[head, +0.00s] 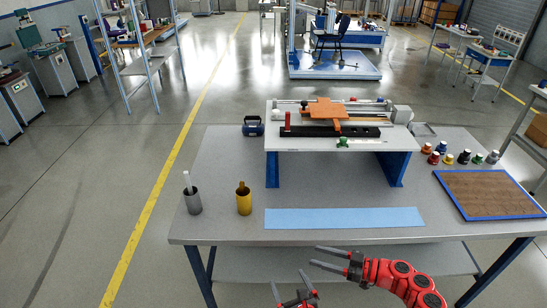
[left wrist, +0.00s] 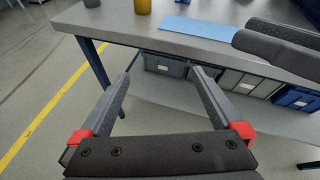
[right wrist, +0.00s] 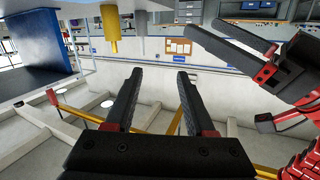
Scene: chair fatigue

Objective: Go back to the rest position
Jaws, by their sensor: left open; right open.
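My left gripper (head: 289,281) is at the bottom edge of the head view, in front of the table, with its fingers apart and nothing between them. In the left wrist view its open fingers (left wrist: 160,75) point toward the table's front edge. My right gripper (head: 315,256) is just above and right of it, also open and empty, its fingers pointing left. The right wrist view shows its spread, empty fingers (right wrist: 159,72), with my left gripper close by at the upper right. Neither gripper touches the table.
The grey table (head: 225,222) carries a grey cup (head: 193,203), a yellow cup (head: 244,203), a blue strip (head: 345,217), a raised fixture (head: 280,143) and a brown blue-rimmed mat (head: 490,192). Several coloured knobs stand at the right. Bins (left wrist: 165,66) sit under the tabletop.

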